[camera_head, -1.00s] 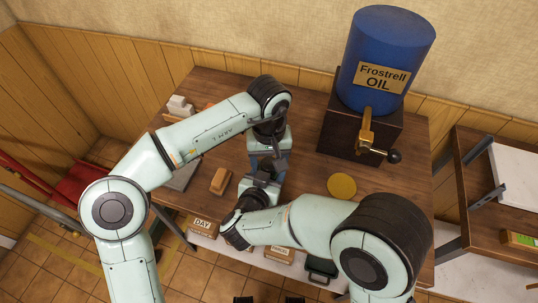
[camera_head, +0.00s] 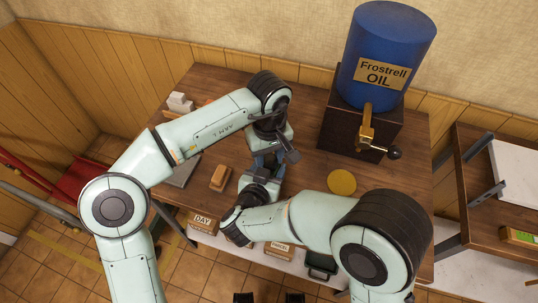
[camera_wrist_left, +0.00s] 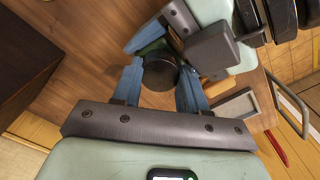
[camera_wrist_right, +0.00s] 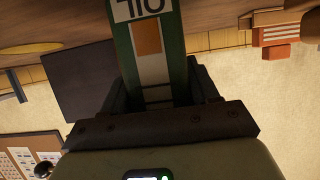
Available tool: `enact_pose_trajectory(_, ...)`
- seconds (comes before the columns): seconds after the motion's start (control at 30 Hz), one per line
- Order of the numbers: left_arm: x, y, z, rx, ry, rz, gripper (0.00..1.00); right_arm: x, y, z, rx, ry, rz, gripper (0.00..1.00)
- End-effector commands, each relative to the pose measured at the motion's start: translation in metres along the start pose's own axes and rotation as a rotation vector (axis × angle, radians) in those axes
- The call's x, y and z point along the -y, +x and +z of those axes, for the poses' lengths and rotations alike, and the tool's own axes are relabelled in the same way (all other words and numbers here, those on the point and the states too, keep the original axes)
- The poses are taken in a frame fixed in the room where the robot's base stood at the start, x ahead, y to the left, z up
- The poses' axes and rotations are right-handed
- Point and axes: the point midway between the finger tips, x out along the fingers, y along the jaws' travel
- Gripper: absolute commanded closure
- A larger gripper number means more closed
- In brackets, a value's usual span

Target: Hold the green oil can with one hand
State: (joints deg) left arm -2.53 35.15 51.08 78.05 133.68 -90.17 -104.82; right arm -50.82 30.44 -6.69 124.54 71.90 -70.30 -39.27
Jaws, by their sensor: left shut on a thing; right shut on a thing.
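The green oil can (camera_wrist_right: 150,50) fills the middle of the right wrist view, its lettering upside down, between the fingers of my right gripper (camera_wrist_right: 155,90). My right gripper is shut on the can. In the left wrist view my left gripper (camera_wrist_left: 160,85) has its blue fingers on both sides of a dark round end piece, with a bit of green just behind it. It is shut on the can's dark end. In the head view my left gripper (camera_head: 270,160) meets my right gripper (camera_head: 262,172) above the table, and they hide most of the can.
A blue oil drum (camera_head: 385,60) with a brass tap (camera_head: 368,125) stands on a dark box at the back right. A yellow disc (camera_head: 342,182) lies below the tap. An orange-brown block (camera_head: 220,178) lies left of the grippers.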

Motion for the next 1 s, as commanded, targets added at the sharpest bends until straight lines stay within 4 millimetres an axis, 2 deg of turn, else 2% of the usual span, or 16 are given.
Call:
enact_pose_trajectory(0.03,0.000,0.000,0.000,0.000,0.000,0.000,0.94,0.000,0.000,-0.001,-0.001,0.001,0.001,1.00)
enact_pose_trajectory(0.07,0.000,0.000,0.000,0.000,0.001,0.000,0.48,0.000,0.000,-0.001,-0.001,0.001,0.001,1.00)
enact_pose_trajectory(0.1,0.000,0.000,0.000,0.000,0.001,0.000,0.35,0.000,0.000,-0.001,-0.001,0.001,0.001,1.00)
enact_pose_trajectory(0.13,0.000,0.000,0.000,0.000,0.001,0.000,0.32,0.000,0.000,-0.001,-0.001,0.001,0.001,1.00)
enact_pose_trajectory(0.43,0.000,-0.003,0.000,0.000,0.002,0.001,0.32,0.000,0.000,-0.001,-0.001,0.001,0.001,1.00)
enact_pose_trajectory(0.7,-0.001,-0.036,0.000,0.000,0.003,0.003,0.32,0.000,0.000,-0.001,-0.001,0.001,0.000,1.00)
enact_pose_trajectory(0.8,-0.001,-0.044,0.000,0.000,0.003,0.001,0.32,0.000,0.000,-0.001,-0.001,0.001,0.000,1.00)
enact_pose_trajectory(0.83,0.000,-0.045,0.000,0.000,0.003,0.001,0.36,0.000,0.000,-0.001,-0.001,0.001,0.000,1.00)
enact_pose_trajectory(0.9,0.000,-0.046,0.000,0.000,0.014,0.001,0.36,0.000,0.000,-0.001,-0.001,0.001,0.000,1.00)
enact_pose_trajectory(1.0,-0.001,-0.049,0.000,-0.001,0.085,0.001,0.36,0.000,0.000,-0.001,-0.001,0.001,0.000,1.00)
